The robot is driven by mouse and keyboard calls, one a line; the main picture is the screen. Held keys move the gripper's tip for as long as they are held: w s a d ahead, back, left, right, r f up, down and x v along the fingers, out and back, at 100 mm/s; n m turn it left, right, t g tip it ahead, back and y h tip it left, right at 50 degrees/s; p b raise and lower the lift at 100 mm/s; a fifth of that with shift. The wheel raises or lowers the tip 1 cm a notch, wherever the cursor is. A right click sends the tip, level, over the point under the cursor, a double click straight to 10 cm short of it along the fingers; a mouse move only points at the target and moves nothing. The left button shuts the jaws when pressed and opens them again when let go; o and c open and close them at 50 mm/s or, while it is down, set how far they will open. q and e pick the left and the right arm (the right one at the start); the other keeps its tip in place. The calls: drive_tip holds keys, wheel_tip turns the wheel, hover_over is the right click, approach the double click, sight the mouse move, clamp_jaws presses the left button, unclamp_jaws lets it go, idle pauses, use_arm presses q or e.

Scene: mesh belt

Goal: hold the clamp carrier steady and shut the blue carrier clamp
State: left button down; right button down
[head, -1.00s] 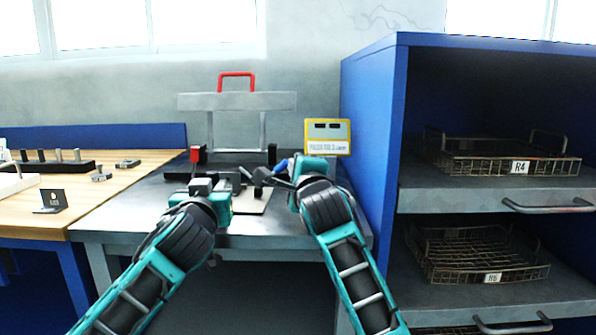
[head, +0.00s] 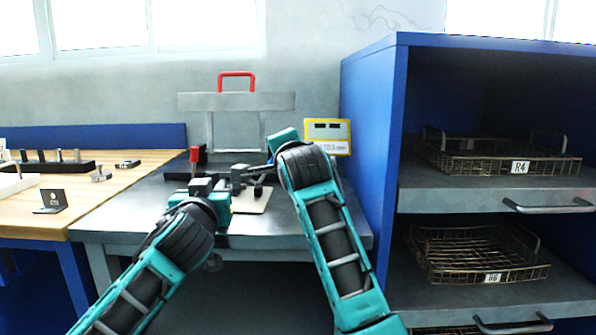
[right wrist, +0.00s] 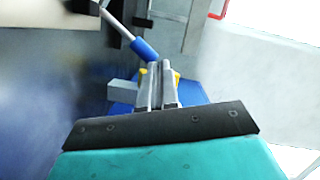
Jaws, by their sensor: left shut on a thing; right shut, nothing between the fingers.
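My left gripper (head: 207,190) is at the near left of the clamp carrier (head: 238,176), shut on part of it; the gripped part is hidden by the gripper. My right gripper shows in the right wrist view (right wrist: 161,72) with its two fingers shut and nothing between them. The blue clamp handle (right wrist: 145,49), a blue sleeve on a thin grey lever, is by the fingertips there, tilted and outside the fingers; contact is unclear. In the head view the blue handle is hidden behind my right wrist.
A red-handled clamp (head: 194,155) stands upright at the bench's back left. A yellow-framed display (head: 328,134) is behind my right wrist. A blue shelf unit (head: 372,140) closes off the right side. A grey frame with a red handle (head: 237,76) rises at the back.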

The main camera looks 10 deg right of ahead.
drive_tip(key=a+n, duration=0.1)
drive_tip(key=a+r+n, duration=0.1)
drive_tip(key=w+a, duration=0.1)
drive_tip(key=a, duration=0.1)
drive_tip(key=shift+r+n+g+h, duration=0.4)
wheel_tip(320, 180, up, 10)
idle(0.5)
use_arm(q)
drive_tip(key=c, duration=0.8)
unclamp_jaws()
